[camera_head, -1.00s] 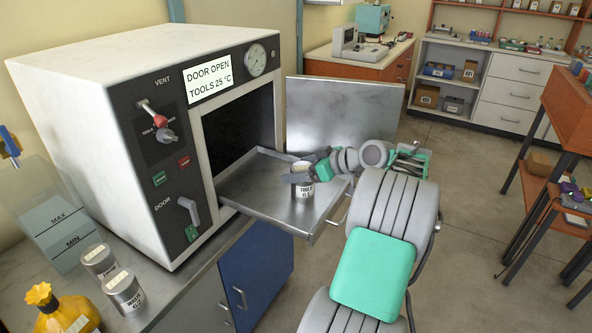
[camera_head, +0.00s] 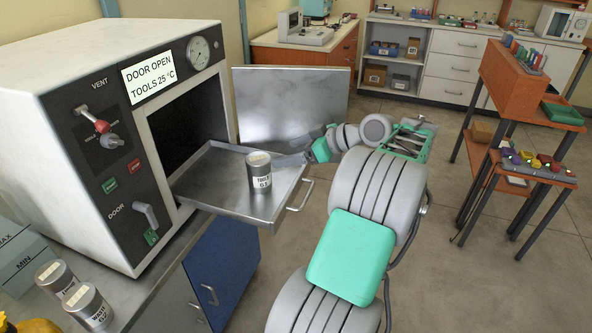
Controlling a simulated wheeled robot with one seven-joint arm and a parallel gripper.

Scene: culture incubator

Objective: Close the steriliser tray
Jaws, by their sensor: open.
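The steriliser (camera_head: 75,140) is a white box with a dark front panel, and its door (camera_head: 290,105) stands open. The steel tray (camera_head: 215,182) is pulled out of the dark chamber. A labelled metal canister (camera_head: 259,172) stands upright on the tray near its outer end. The tray's handle (camera_head: 300,196) sticks out on the outer edge. My gripper (camera_head: 294,159) is open and empty, by the tray's far right corner, to the right of the canister and apart from it. Its fingertips are small and partly blurred against the door and tray.
Two metal canisters (camera_head: 90,306) stand on the bench at lower left. A blue cabinet door (camera_head: 222,268) is below the tray. An orange stand (camera_head: 515,80) with racks is at right. Grey floor (camera_head: 440,250) is clear between the stand and my arm.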

